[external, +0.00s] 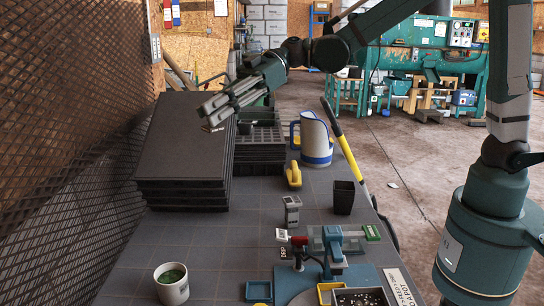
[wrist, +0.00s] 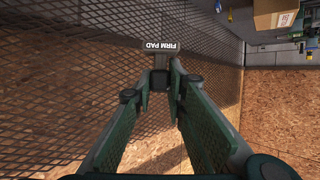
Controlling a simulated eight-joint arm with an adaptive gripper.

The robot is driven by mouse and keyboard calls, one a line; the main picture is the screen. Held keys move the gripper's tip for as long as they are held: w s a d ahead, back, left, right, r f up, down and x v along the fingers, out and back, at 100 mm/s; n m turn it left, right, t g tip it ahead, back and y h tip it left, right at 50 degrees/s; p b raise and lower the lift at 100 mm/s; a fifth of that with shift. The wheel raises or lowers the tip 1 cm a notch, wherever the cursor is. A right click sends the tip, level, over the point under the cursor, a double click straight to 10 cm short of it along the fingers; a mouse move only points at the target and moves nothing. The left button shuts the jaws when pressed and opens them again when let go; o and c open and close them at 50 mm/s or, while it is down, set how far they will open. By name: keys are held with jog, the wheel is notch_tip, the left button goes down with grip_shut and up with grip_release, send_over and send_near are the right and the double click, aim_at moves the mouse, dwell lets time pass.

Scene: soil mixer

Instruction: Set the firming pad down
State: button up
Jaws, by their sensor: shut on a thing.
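My gripper (external: 204,108) points left, over the stack of black trays, in the external view. In the wrist view my gripper (wrist: 160,86) is shut on the neck of the firming pad (wrist: 160,47), a grey-black piece with a "FIRM PAD" label that reads upside down there. The pad is beyond the fingertips, with the mesh wall behind it. Its underside is hidden. In the external view the pad is too small to make out clearly by the fingertips, and I cannot tell its exact height over the trays.
The black tray stack (external: 185,165) stands left, beside a cell tray stack (external: 260,150). The bench's front left-middle (external: 215,245) is clear.

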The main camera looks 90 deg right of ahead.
jog(key=a+f, duration=0.2)
jog(key=f, duration=1)
jog(key=a+f, duration=0.1)
jog(key=f, duration=1.2)
jog(key=shift+s+a+f+n+g, duration=0.2)
jog(key=shift+a+f+n+g, duration=0.1)
jog(key=shift+a, duration=0.05)
jog(key=shift+f+b, duration=0.9)
jog(key=shift+f, duration=2.2)
jog(key=shift+f, duration=0.1)
jog(key=shift+f+b, duration=0.5)
jog(key=shift+f, duration=1.25)
jog(key=shift+f, duration=0.2)
jog(key=o, duration=0.9)
